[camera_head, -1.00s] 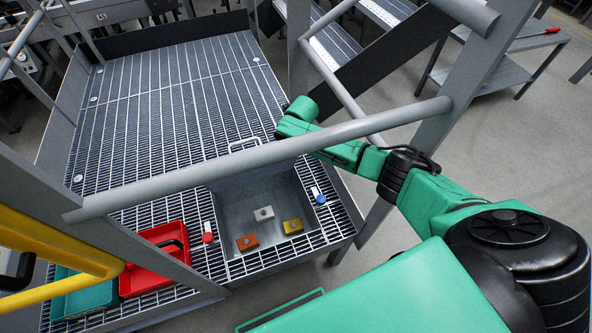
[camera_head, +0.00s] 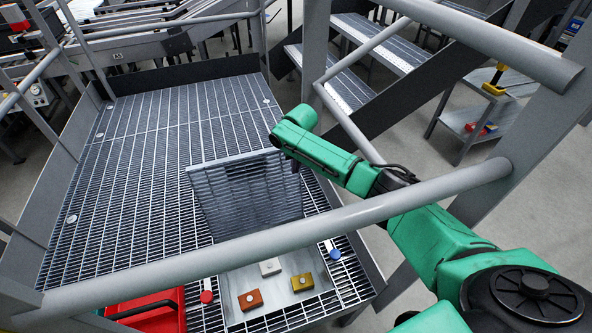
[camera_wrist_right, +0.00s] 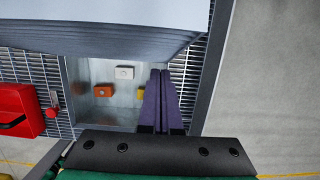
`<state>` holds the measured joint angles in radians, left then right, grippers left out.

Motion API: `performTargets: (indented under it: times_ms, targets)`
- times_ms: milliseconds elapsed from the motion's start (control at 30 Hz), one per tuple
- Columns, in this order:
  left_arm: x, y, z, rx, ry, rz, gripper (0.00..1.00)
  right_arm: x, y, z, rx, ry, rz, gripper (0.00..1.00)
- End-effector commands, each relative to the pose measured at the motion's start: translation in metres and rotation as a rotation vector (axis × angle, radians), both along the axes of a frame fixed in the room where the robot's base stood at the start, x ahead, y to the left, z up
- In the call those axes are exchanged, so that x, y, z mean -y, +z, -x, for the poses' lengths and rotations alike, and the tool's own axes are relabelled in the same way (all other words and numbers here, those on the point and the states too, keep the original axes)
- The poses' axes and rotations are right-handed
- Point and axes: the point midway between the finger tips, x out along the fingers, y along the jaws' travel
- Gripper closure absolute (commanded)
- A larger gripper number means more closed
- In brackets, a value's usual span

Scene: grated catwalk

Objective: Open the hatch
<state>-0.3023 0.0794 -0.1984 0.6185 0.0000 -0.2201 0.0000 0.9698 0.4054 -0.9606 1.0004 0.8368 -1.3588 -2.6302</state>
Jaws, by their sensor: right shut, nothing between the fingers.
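The hatch panel (camera_head: 245,195), a grey grated plate, stands raised and tilted at the far side of an open recess (camera_head: 238,287) in the catwalk. In the right wrist view a broad pale plate (camera_wrist_right: 110,18), apparently this panel, fills the top. My right arm reaches over the rail, its hand close to the panel's upper right corner; I cannot tell whether they touch. My right gripper (camera_wrist_right: 161,72) has its purple fingers together and empty, seen over the recess's right side. In the head view its fingertips are hidden. My left gripper is not in view.
The recess holds orange (camera_head: 250,299), white (camera_head: 270,267) and yellow (camera_head: 303,282) blocks. Red (camera_head: 206,291) and blue (camera_head: 333,250) pieces flank it. A grey rail (camera_head: 290,232) crosses in front. The far grating (camera_head: 150,140) is clear.

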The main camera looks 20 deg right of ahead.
Motion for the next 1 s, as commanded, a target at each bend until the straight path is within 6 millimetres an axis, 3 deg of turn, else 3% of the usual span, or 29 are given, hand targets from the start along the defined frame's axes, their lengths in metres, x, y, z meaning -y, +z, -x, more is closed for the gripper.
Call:
performTargets:
  times_ms: [367, 1000]
  targets:
    - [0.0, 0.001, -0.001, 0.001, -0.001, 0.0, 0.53, 0.0, 0.004, 0.0, 0.001, 0.0, -0.001, 1.0]
    - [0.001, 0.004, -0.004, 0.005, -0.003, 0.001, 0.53, -0.002, 0.13, 0.026, 0.004, 0.0, 0.0, 1.0]
